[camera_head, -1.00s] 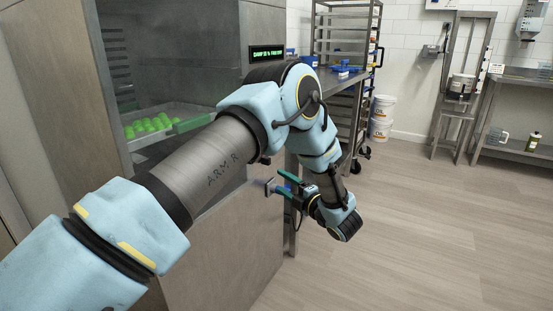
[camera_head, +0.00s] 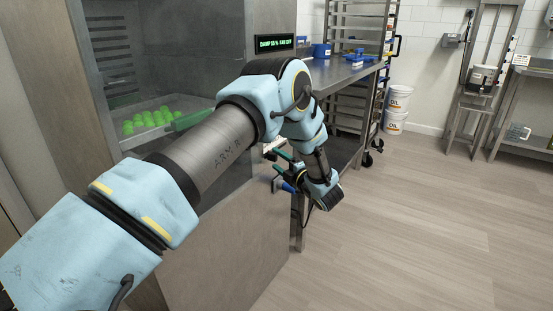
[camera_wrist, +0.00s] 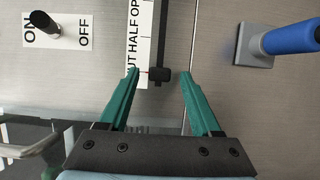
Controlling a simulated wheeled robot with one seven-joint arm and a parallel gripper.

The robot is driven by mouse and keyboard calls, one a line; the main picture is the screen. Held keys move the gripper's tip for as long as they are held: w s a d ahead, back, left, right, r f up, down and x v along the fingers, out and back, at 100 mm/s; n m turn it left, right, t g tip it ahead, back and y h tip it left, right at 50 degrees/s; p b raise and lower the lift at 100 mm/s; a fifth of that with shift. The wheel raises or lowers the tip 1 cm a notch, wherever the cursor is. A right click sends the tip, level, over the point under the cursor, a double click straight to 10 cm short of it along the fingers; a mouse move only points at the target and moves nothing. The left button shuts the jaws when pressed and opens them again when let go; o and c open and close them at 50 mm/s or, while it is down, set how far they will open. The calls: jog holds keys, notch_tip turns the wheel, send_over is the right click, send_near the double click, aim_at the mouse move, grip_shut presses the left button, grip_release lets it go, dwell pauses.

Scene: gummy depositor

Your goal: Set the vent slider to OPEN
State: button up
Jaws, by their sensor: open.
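The vent slider's black knob (camera_wrist: 159,74) sits on a dark vertical track (camera_wrist: 162,35) in the wrist view. A white label (camera_wrist: 139,40) beside the track reads "UT HALF OP", its ends cut off or hidden. The knob is level with the "UT" end. My gripper (camera_wrist: 160,78) is open, its green fingers on either side of the knob with visible gaps. In the head view my gripper (camera_head: 281,168) is at the cabinet's right side. The slider cannot be made out there.
A black toggle (camera_wrist: 44,22) with an ON/OFF label is left of the slider. A blue handle (camera_wrist: 290,38) on a grey plate (camera_wrist: 254,46) sticks out at right. Green gummies (camera_head: 150,119) lie inside the cabinet. The floor at right is clear.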

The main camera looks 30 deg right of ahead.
jog(key=shift+w+a, duration=0.1)
jog(key=shift+w, duration=0.55)
grip_shut()
dwell(1.0)
